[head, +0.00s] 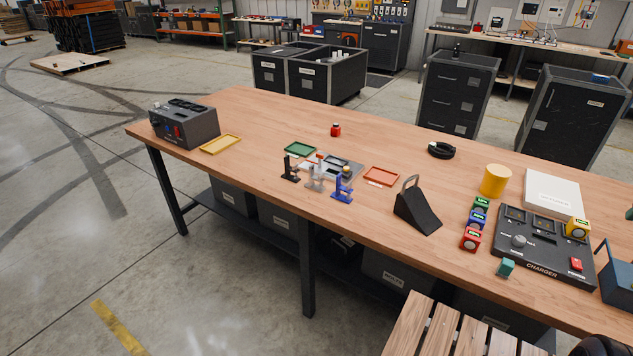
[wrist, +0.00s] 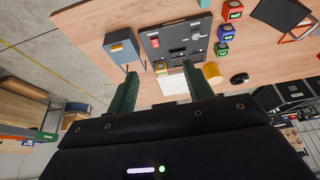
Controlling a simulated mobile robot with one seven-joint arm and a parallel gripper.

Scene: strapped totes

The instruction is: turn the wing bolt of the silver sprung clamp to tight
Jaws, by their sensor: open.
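The silver sprung clamp (head: 315,180) stands near the front edge of the wooden table, in the middle of the head view. It is between a black clamp (head: 290,169) on its left and a blue clamp (head: 342,188) on its right. Its wing bolt is too small to make out, so its setting cannot be told. My gripper (wrist: 160,69) shows in the wrist view with its two green fingers spread and nothing between them. It points toward the charger end of the table, well away from the clamps. The silver clamp is not seen in the wrist view.
Behind the clamps are a grey plate (head: 345,168), a green tray (head: 300,149) and a red tray (head: 381,176). A black wedge with a handle (head: 417,212) stands to their right. The charger (head: 545,262), battery blocks and a yellow cylinder (head: 495,181) crowd the right end.

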